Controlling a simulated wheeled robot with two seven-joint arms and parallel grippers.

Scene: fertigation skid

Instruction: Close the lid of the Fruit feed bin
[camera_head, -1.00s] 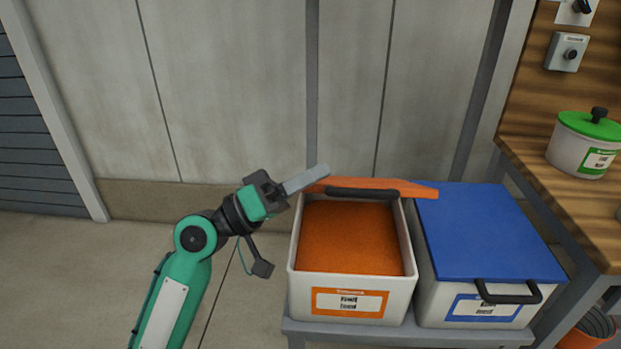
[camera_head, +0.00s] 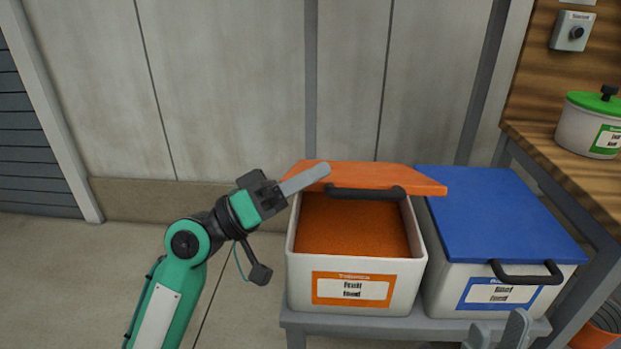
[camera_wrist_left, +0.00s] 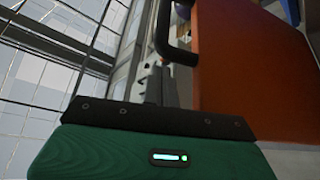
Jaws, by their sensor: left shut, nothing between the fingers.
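The Fruit feed bin (camera_head: 301,272) is a white box with an orange label and orange feed inside. Its orange lid (camera_head: 390,177) is partly open, tilted over the back of the bin, with a black handle (camera_head: 365,192) along its front edge. In the left wrist view the lid (camera_wrist_left: 250,60) fills the right side, with the handle (camera_wrist_left: 175,45) beyond the fingers (camera_wrist_left: 162,88). My right gripper (camera_head: 498,330) shows only its fingertips, apart, at the bottom edge.
A bin with a shut blue lid (camera_head: 498,215) stands close on the right, on the same grey stand (camera_head: 370,327). A wooden bench (camera_head: 570,170) with a green-lidded pot (camera_head: 590,130) is further right. A wall is behind; floor is free to the left.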

